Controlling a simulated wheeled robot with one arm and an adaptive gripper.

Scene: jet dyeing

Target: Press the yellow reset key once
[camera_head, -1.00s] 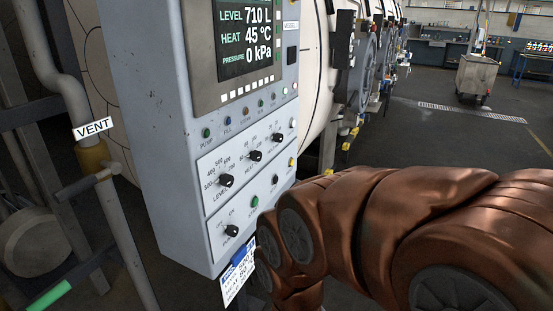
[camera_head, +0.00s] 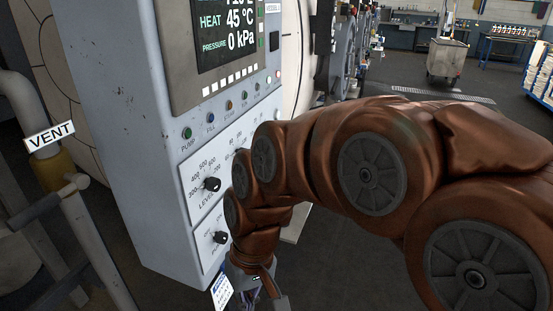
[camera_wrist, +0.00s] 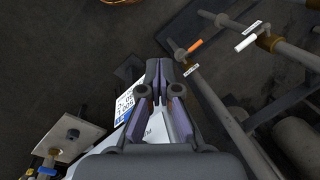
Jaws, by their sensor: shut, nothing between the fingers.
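The grey control cabinet (camera_head: 120,100) shows in the head view, with its screen (camera_head: 228,40) and knob panel. The yellow reset key is not visible now; my arm covers the right part of the knob panel in the head view. My gripper (camera_wrist: 158,68) shows in the wrist view with its two fingers together and nothing between them. It points past the cabinet's lower end, above the dark floor. In the head view my wrist is low, by the cabinet's bottom right corner, and the fingertips are not clear there.
A level knob (camera_head: 212,184) and a lower knob (camera_head: 221,237) stick out of the panel. A row of small coloured buttons (camera_head: 230,106) sits above. A VENT pipe (camera_head: 48,137) stands at left. A paper tag (camera_wrist: 124,106) hangs near the fingers. Open floor lies at right.

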